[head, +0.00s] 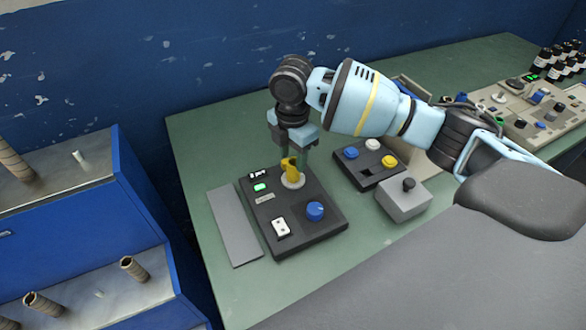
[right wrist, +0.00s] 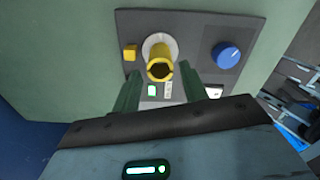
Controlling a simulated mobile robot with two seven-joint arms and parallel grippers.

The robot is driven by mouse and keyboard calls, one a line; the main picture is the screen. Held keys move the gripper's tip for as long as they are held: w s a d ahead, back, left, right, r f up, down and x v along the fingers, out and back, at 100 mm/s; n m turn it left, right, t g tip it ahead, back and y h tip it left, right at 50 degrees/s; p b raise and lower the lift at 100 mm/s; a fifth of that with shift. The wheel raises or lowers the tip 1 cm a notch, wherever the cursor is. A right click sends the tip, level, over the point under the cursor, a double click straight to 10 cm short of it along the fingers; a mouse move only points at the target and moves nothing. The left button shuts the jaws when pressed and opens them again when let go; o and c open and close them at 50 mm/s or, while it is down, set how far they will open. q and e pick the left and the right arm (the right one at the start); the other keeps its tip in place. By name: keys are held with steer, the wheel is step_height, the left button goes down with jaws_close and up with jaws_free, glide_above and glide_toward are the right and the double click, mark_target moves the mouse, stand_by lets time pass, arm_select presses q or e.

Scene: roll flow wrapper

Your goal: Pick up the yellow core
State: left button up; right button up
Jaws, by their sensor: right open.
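The yellow core (head: 291,170) stands upright on a pale round base on the dark control panel (head: 325,228). In the right wrist view the core (right wrist: 160,66) shows its open top with a notched rim. My right gripper (head: 296,150) is open and points down over the core. In the right wrist view its two green fingers (right wrist: 160,82) lie on either side of the core, with gaps visible. I cannot tell how far down the fingers reach beside it. My left gripper is not in view.
The panel carries a blue knob (head: 315,211), a white switch (head: 281,227) and a small yellow block (right wrist: 130,52). A dark button box (head: 350,170) and a grey joystick box (head: 405,203) stand to the right. A grey plate (head: 233,226) lies left of the panel.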

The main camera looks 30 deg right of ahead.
mark_target(294, 164)
step_height(294, 164, down, 5)
steer(key=shift+d+f, duration=0.1)
steer(key=shift+d, duration=0.05)
steer(key=c, duration=0.8)
